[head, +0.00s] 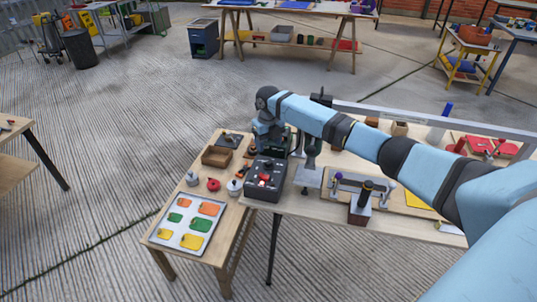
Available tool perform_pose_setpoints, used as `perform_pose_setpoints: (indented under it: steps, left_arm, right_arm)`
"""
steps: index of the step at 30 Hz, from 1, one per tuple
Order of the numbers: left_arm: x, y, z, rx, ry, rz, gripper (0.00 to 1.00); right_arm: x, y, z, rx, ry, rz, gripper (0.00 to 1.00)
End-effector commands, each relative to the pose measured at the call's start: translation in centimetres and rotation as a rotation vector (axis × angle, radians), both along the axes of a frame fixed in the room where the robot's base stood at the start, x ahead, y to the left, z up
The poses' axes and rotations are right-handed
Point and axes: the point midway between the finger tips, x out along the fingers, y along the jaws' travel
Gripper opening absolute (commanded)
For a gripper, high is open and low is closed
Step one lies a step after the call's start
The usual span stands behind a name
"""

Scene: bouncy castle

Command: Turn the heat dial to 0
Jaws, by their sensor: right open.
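A dark control box (265,182) stands at the left end of the wooden worktable, with a red part and small controls on its top. The heat dial cannot be picked out clearly at this size. My right arm reaches in from the right and bends down behind the box. My right gripper (262,148) is small and dark, just beyond the box. It is open, and I see nothing held in it. Its fingertips are partly lost against dark parts there, so I cannot tell whether they touch anything. My left gripper is not in view.
A grey metal stand (309,176) is right of the box, beside a clamp fixture (360,202). A low side table on the left holds a tray of coloured patches (186,222), a brown box (217,156) and small knobs.

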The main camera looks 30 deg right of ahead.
Motion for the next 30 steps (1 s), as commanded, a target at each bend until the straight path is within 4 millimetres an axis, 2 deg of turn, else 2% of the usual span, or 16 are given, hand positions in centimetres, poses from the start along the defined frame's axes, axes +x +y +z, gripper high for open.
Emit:
perform_pose_setpoints:
  steps: [3,10,16,30]
  left_arm:
    - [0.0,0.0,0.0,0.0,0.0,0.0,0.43]
    - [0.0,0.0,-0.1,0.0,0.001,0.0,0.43]
    - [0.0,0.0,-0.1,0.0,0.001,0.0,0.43]
    - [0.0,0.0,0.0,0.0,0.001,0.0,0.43]
  right_arm:
    - [0.1,0.0,2.7,0.0,-0.004,0.0,0.6]
    - [0.0,0.0,5.5,0.0,-0.001,0.0,0.6]
    - [0.0,0.0,6.0,0.0,0.0,0.0,0.6]
    - [-0.1,0.2,5.7,0.002,-0.002,-0.006,0.6]
